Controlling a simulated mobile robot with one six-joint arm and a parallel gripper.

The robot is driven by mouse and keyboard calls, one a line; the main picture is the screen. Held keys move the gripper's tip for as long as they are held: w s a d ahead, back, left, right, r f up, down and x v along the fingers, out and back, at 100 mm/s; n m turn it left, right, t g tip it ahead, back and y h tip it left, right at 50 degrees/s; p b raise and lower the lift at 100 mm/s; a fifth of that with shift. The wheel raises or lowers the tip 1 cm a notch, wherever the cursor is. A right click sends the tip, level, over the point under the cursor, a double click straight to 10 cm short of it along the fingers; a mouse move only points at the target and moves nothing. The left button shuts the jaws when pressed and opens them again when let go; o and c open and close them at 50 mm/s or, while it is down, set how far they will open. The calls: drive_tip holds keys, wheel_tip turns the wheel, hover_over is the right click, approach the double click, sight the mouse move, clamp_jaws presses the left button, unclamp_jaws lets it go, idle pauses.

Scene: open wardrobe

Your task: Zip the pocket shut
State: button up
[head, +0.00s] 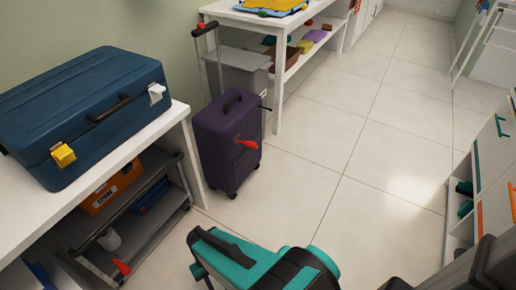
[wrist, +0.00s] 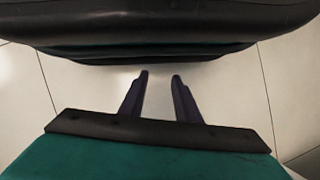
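A dark purple wheeled suitcase (head: 227,138) stands upright on the floor in the head view, its tall handle raised behind it. A red tab (head: 247,143) sticks out from its front, possibly a zip pull. The pocket's edge and zip line are too small and dark to make out. My gripper (wrist: 160,75) shows in the wrist view with its two dark fingers apart and only pale floor between them. It is not near the suitcase in that view. In the head view my teal and black arm fills the bottom middle, and its fingers cannot be made out.
A white bench (head: 172,117) at left bears a blue case (head: 85,105) with a yellow latch; orange and blue boxes sit below. A grey bin (head: 240,68) and a white shelf table (head: 278,92) stand behind the suitcase. Drawers line the right. Tiled floor (head: 340,150) between is clear.

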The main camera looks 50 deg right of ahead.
drive_tip(key=w+d+m+t+y+b, duration=0.35)
drive_tip(key=w+d+m, duration=0.3)
drive_tip(key=w, duration=0.35)
drive_tip(key=w+d+m+t+y+b, duration=0.25)
drive_tip(key=w+d+m+y, duration=0.2)
drive_tip(key=w+m, duration=0.4)
drive_tip(key=w+d+r+m+t+b, duration=0.1)
drive_tip(key=w+d+r+m+t, duration=0.2)
drive_tip(key=d, duration=0.6)
drive_tip(key=w+d+r+m+t+b, duration=0.15)
drive_tip(key=w+d+m+t, duration=0.25)
drive_tip(key=d, duration=0.5)
drive_tip(key=s+d+r+m+t+h+b, duration=0.1)
drive_tip(key=s+d+r+m+t, duration=0.1)
drive_tip(key=d, duration=0.8)
drive_tip(key=s+d+r+m+t+h+b, duration=0.1)
drive_tip(key=s+d+r+m+t+h, duration=0.1)
drive_tip(key=d, duration=0.8)
drive_tip(key=s+d+r+m+t+h+b, duration=0.1)
drive_tip(key=d+r+m+t, duration=0.4)
drive_tip(key=d, duration=0.5)
drive_tip(key=shift+s+r+h+b, duration=0.4)
drive_tip(key=shift+s+r+h, duration=0.3)
drive_tip(key=shift+s, duration=0.5)
drive_tip(key=shift+w+a, duration=0.1)
drive_tip(key=shift+w, duration=0.05)
drive_tip(key=b+x, duration=0.4)
drive_tip(key=x, duration=0.9)
drive_tip(key=shift+w+b, duration=0.25)
drive_tip(key=shift+b, duration=0.1)
